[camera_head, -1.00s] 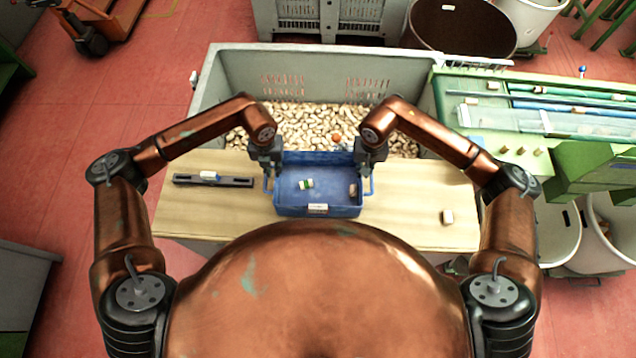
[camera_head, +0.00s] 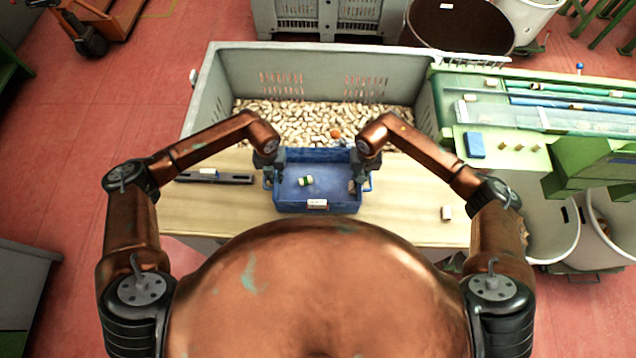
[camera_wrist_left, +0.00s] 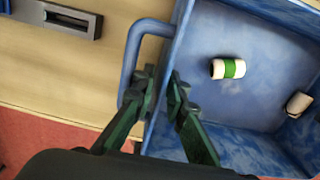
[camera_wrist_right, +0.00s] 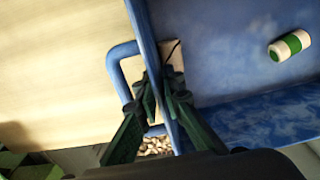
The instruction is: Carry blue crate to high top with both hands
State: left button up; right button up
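The blue crate (camera_head: 316,188) is level in front of me at the table, before the cork-filled bin. It holds a white and green cork piece (camera_head: 305,181) and a plain cork (camera_wrist_left: 298,104). My left gripper (camera_wrist_left: 163,82) has its fingers on both sides of the crate's left wall, beside the handle (camera_wrist_left: 133,50). My right gripper (camera_wrist_right: 160,88) pinches the opposite wall beside its handle (camera_wrist_right: 117,72). Both look closed on the walls. Whether the crate's bottom touches the table is hidden. I cannot tell which surface is the high top.
The grey bin (camera_head: 212,95) full of corks stands behind the table (camera_head: 405,190). A black bar (camera_head: 215,178) lies left of the crate and a loose cork (camera_head: 446,213) right of it. A green machine (camera_head: 505,140) stands at right, with a blue pad (camera_head: 474,145) on it.

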pick_arm(q)
jog(key=shift+s, duration=0.15)
jog(key=shift+c, duration=0.6)
pick_arm(e)
jog(key=shift+s, duration=0.1)
jog(key=shift+c, duration=0.7)
pick_arm(q)
grip_shut()
pick_arm(e)
grip_shut()
pick_arm(q)
jog(key=shift+r, duration=0.15)
pick_arm(e)
jog(key=shift+r, duration=0.15)
